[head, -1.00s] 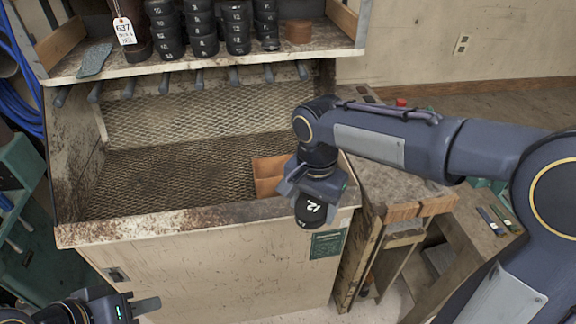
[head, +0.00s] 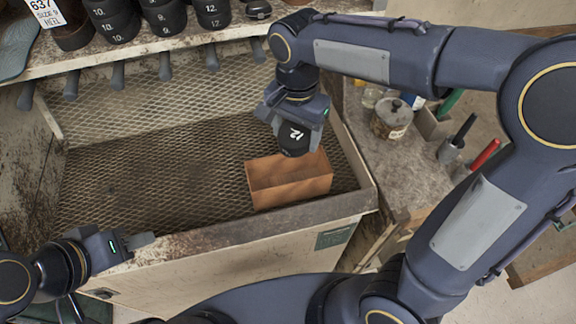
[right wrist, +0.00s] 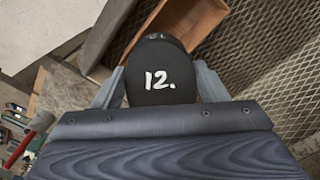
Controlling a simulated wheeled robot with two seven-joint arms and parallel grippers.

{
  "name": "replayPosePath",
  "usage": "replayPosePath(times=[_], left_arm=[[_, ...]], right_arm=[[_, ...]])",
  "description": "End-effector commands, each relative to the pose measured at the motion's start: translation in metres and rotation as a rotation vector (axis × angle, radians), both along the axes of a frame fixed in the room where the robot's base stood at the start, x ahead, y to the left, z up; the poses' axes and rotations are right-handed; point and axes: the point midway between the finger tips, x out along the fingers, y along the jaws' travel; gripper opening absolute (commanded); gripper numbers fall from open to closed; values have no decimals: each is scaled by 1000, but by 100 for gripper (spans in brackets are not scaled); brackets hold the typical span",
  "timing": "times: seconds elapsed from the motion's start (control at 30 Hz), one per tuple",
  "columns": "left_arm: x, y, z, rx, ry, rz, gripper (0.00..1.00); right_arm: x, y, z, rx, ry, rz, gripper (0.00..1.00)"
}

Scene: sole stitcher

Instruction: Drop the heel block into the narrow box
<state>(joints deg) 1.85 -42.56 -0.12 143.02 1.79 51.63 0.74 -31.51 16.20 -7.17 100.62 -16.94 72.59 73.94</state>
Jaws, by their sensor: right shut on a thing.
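The heel block (head: 294,138) is black with a white "12." on it. My right gripper (head: 292,122) is shut on it and holds it above the back right part of the narrow box. In the right wrist view the block (right wrist: 158,75) sits between the two fingers (right wrist: 160,88). Part of the box (right wrist: 190,18) shows beyond the block in the right wrist view. My left gripper (head: 142,242) is at the lower left; its jaw opening is unclear.
A shelf (head: 150,50) with stacked black heel blocks runs along the back, with tool handles under it. The mesh floor (head: 150,185) left of the box is clear. A raised front ledge (head: 220,232) edges the bench. A side bench with a can (head: 392,118) stands to the right.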

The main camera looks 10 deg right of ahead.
Motion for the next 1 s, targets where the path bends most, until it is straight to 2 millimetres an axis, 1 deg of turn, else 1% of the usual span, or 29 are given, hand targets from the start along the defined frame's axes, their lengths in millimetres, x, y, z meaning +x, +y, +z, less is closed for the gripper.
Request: replayPosePath(times=[0.17, 0.4, 0.5, 0.6, 0.87, 0.9, 1.0], left_arm=[[0, 0, -15, 0, 0, 0, 36], [0, 0, -42, 0, 0, 0, 36], [0, 0, -49, 0, 1, 0, 36], [0, 0, -52, 0, 1, 0, 36], [0, 0, -50, 0, 0, 0, 36], [0, 0, -50, 0, 0, 0, 36], [0, 0, -50, 0, 0, 0, 36]], right_arm=[[0, 0, -17, 0, 0, 0, 40], [0, 0, -47, 0, 0, 0, 40], [0, 0, -55, 0, 0, 0, 40], [0, 0, -59, 0, 0, 0, 40], [0, 0, -58, 0, 0, 0, 40], [0, 0, -58, 0, 0, 0, 71], [0, 0, -58, 0, 0, 0, 85]])
